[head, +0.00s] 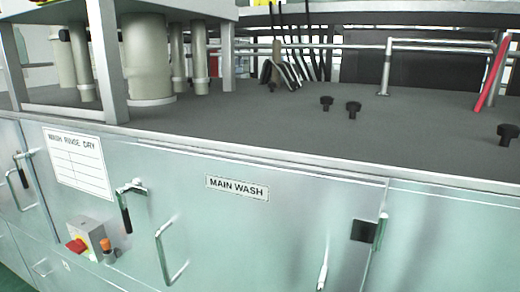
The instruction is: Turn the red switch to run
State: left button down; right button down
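The red switch (76,245) is a small red knob on a grey box (90,238). The box is fixed to the front of the washing machine at lower left in the head view. The switch is too small to read its setting, and no run mark can be made out. Neither of my grippers shows in this view, and nothing touches the switch.
A black-gripped latch (125,205) and a bar handle (168,250) stick out right of the switch box. An orange-topped part (106,246) sits close beside it. A "MAIN WASH" label (237,188) and a chart (78,163) are on the panels.

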aim_at(78, 247)
jog(key=k+u, duration=0.15)
jog(key=u, duration=1.1)
